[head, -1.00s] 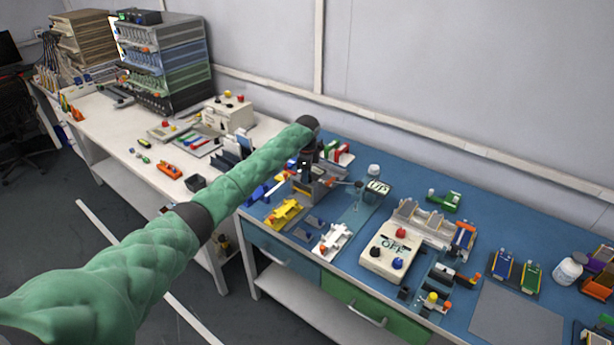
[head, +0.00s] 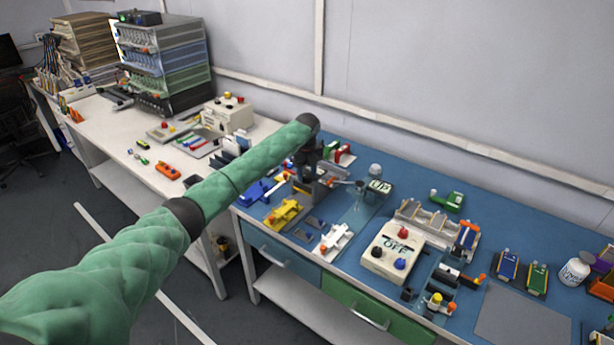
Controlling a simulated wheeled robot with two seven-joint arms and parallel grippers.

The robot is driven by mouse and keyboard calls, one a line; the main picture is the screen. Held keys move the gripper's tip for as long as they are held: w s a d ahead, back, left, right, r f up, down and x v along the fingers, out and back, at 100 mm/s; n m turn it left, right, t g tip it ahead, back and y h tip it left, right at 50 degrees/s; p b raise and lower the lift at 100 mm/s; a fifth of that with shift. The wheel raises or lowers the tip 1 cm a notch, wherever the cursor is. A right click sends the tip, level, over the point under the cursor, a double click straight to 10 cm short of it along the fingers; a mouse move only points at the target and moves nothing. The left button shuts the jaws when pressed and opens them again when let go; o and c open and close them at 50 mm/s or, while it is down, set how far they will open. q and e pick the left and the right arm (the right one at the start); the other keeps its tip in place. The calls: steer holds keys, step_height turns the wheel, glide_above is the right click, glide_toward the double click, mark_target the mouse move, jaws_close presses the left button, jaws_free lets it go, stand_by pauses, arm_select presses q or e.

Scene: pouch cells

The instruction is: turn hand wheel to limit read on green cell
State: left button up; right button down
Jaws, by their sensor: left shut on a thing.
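My left gripper (head: 309,174) is at the grey fixture (head: 327,188) on the blue bench. It is shut on a part of the fixture, apparently the hand wheel, which the gripper and arm hide. A green cell-like piece (head: 537,279) stands beside a blue one in a dark holder at the right. Another green piece (head: 448,201) lies at the back of the bench. I cannot tell which is the task's green cell. My right gripper is not in view.
A yellow carrier (head: 284,213) and a white carrier (head: 336,239) lie in front of the fixture. A cream box marked "OFF" (head: 392,250) with coloured knobs stands to the right. A bare grey mat (head: 520,318) lies at the front right.

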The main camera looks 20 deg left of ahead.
arm_select(q)
steer(key=shift+w+r+m, duration=0.1)
steer(key=shift+r+m, duration=0.05)
steer(key=shift+m, duration=0.55)
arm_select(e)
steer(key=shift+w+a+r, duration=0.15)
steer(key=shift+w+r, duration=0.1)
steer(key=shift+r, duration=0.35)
arm_select(q)
steer(key=o, duration=0.8)
steer(key=shift+c, duration=0.2)
steer(key=shift+o, duration=1.1)
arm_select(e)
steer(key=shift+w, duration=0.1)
arm_select(q)
steer(key=shift+b, duration=0.35)
